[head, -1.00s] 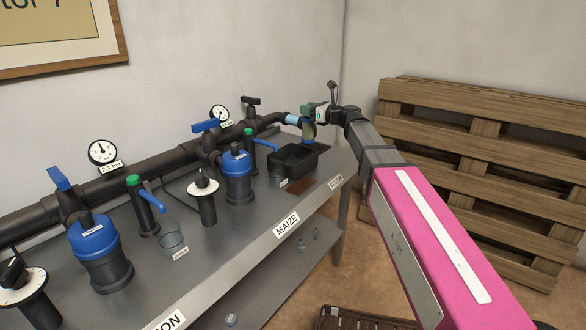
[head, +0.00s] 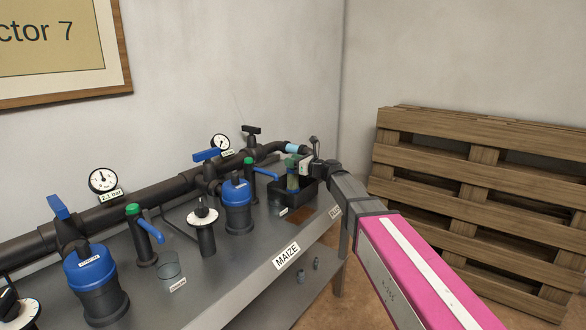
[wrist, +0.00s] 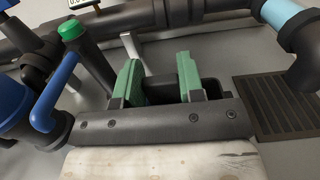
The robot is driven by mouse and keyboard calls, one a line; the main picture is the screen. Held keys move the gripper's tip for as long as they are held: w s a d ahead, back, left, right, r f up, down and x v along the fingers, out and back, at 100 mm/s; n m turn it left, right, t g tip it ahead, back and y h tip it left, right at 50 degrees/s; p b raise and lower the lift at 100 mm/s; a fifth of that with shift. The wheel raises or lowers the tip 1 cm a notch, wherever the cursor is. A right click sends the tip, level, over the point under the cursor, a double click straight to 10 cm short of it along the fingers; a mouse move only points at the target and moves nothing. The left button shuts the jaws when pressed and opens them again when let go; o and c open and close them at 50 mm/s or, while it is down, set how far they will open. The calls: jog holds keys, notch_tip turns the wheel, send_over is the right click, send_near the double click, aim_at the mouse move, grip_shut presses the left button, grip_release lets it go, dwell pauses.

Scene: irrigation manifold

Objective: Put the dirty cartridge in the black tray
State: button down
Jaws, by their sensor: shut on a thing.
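The black tray (head: 304,191) stands on the grey bench near its far right end, and part of it shows beyond the fingers in the wrist view (wrist: 211,88). My gripper (head: 292,167) points down over the tray. It is shut on the dirty cartridge (head: 292,183), a small bluish, olive-stained piece. The cartridge's lower end is hidden behind the tray's front wall, so I cannot tell whether it touches the bottom. In the wrist view the green finger pads (wrist: 160,82) stand apart over the tray, and the cartridge is not clearly visible between them.
A green-capped post with a blue lever (head: 262,172) stands close left of the tray. Blue-topped filter housings (head: 238,205) and a clear cup (head: 168,264) are further left. Wooden pallets (head: 470,190) lean right.

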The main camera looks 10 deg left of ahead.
jog(key=shift+f, duration=1.15)
jog(key=c, duration=0.7)
grip_release()
jog(key=shift+f, duration=0.1)
jog(key=shift+c, duration=0.2)
jog(key=v, duration=1.2)
